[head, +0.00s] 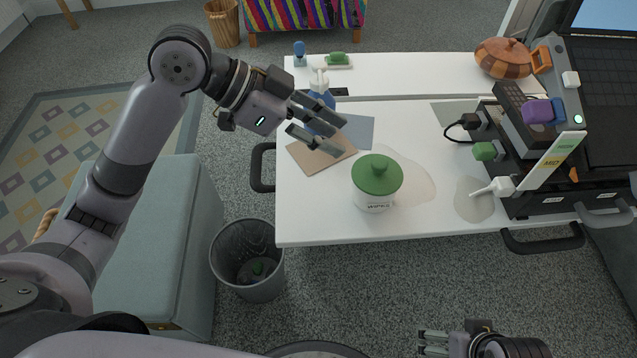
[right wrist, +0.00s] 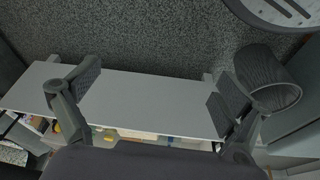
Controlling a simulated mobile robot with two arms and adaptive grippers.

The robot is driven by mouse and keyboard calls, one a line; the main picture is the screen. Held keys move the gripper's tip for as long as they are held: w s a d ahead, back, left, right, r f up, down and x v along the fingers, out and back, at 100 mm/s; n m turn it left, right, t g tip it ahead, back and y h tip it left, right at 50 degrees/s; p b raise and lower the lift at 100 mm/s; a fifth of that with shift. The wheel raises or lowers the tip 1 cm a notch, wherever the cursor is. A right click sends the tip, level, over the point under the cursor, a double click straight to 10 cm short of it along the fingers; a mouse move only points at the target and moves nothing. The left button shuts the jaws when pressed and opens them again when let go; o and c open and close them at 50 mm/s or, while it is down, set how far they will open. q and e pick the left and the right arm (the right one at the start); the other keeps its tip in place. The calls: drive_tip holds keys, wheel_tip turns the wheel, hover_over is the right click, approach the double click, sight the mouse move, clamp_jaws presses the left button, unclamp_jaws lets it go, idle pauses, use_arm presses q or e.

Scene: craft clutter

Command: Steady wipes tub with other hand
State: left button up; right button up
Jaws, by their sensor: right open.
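The wipes tub (head: 372,198) is a short white round tub with a label on its front and a green knobbed lid (head: 377,176). It stands upright near the front middle of the white table. My left gripper (head: 336,136) is open and empty above the table, up and left of the tub, not touching it. My right gripper (head: 432,343) is low at the bottom edge of the head view, off the table's front. The right wrist view shows its two fingers spread wide (right wrist: 155,105) with nothing between them. The tub cannot be made out there.
A spill (head: 415,183) lies beside the tub, and a white nozzle (head: 495,187) lies in another puddle (head: 470,205). A blue bottle (head: 319,92) stands behind my left gripper. Brown paper (head: 318,158) lies left. Black equipment (head: 540,190) fills the right. A waste bin (head: 247,265) stands on the floor.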

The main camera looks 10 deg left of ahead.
sight(370, 204)
drive_tip(key=w+a+r+n+t+y, duration=0.1)
drive_tip(key=a+n+t+y, duration=0.25)
drive_tip(key=a+n, duration=0.75)
drive_tip(key=w+a+n+t+y, duration=0.25)
drive_tip(key=a+n+y, duration=0.35)
drive_tip(key=a, duration=0.8)
drive_tip(key=w+a+r+m+t, duration=0.1)
drive_tip(key=a+r+m+t, duration=0.3)
drive_tip(key=a+r+t, duration=0.5)
drive_tip(key=d+r+m+g+h, duration=0.1)
drive_tip(key=d+r+m+h, duration=0.1)
drive_tip(key=d+m+h, duration=0.45)
drive_tip(key=d+r+m+h, duration=0.3)
drive_tip(key=m+h, duration=0.5)
drive_tip(key=m, duration=0.4)
drive_tip(key=x, duration=1.1)
drive_tip(key=f+x, duration=0.1)
drive_tip(key=x, duration=0.5)
drive_tip(key=shift+a, duration=0.2)
drive_tip(key=shift+c, duration=0.3)
